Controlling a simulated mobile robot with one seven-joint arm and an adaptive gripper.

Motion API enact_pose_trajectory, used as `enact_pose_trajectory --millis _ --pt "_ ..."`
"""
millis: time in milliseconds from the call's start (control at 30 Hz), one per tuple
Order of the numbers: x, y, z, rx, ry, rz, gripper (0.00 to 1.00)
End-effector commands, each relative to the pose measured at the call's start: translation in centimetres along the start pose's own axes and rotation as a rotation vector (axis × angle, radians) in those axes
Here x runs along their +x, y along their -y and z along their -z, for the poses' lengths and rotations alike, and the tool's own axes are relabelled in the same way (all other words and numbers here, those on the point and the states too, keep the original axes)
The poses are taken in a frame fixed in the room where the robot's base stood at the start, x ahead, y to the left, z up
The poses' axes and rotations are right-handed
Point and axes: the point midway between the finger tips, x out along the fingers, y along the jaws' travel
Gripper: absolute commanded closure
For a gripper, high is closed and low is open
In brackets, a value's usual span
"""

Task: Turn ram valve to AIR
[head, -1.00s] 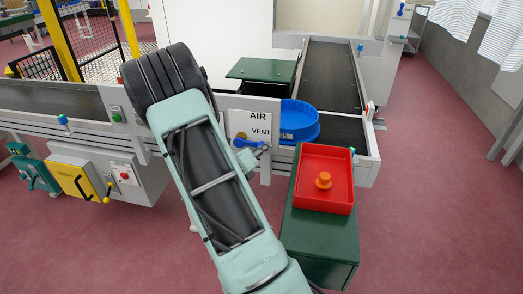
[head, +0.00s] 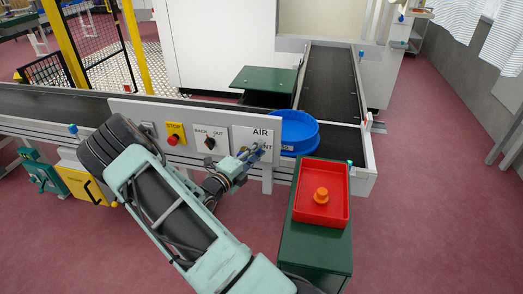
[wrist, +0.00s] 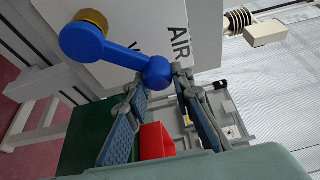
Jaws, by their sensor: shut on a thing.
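The ram valve is a brass hub with a blue lever ending in a round knob. In the wrist view the blue lever (wrist: 115,52) runs from the hub at upper left to the knob, which sits between my fingertips. My gripper (wrist: 160,82) is shut on the knob end. In the head view my gripper (head: 238,166) is at the white valve plate (head: 240,133), and the lever (head: 259,153) is partly hidden there. AIR is readable above the lever. VENT is mostly covered in the head view, and only its V shows in the wrist view.
Left of the valve on the same panel are a red stop button (head: 173,139) and a BACK/OUT selector (head: 210,142). A blue round tub (head: 298,130) stands right behind. A red tray (head: 335,218) with an orange knobbed piece sits on a green cabinet (head: 312,255) close at right.

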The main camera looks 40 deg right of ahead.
Motion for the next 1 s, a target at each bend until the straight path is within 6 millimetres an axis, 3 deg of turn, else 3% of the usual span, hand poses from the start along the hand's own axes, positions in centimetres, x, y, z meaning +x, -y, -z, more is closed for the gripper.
enact_pose_trajectory --millis 300,700,1000 --pt "-0.9 1.8 -2.4 -0.271 0.012 0.120 1.00" --pt "-1.9 2.4 -4.8 -0.581 0.012 0.247 1.00" --pt "-2.4 2.5 -5.7 -0.715 0.010 0.300 1.00"
